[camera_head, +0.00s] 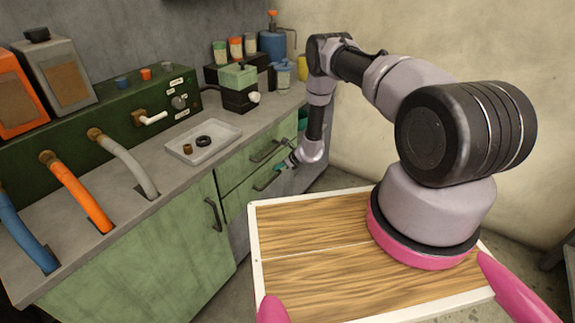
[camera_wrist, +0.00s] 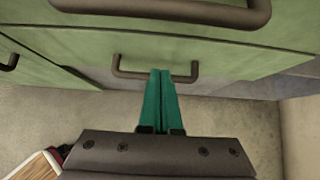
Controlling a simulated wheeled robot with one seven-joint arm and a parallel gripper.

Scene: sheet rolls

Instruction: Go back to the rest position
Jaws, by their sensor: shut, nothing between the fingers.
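My gripper (camera_head: 284,163) is in front of the green drawers at the right end of the counter. In the wrist view my gripper (camera_wrist: 160,74) shows two teal fingers pressed together, with nothing between them. Its tips overlap the lower drawer handle (camera_wrist: 130,73) in the picture; I cannot tell whether they touch it. The upper drawer handle (camera_wrist: 200,10) is close above. My arm reaches out from its base on my wooden deck and bends down to the drawers.
Orange, blue and grey hoses run from the green panel (camera_head: 120,125). A cabinet door handle (camera_head: 214,214) sticks out. Bare floor lies below the drawers.

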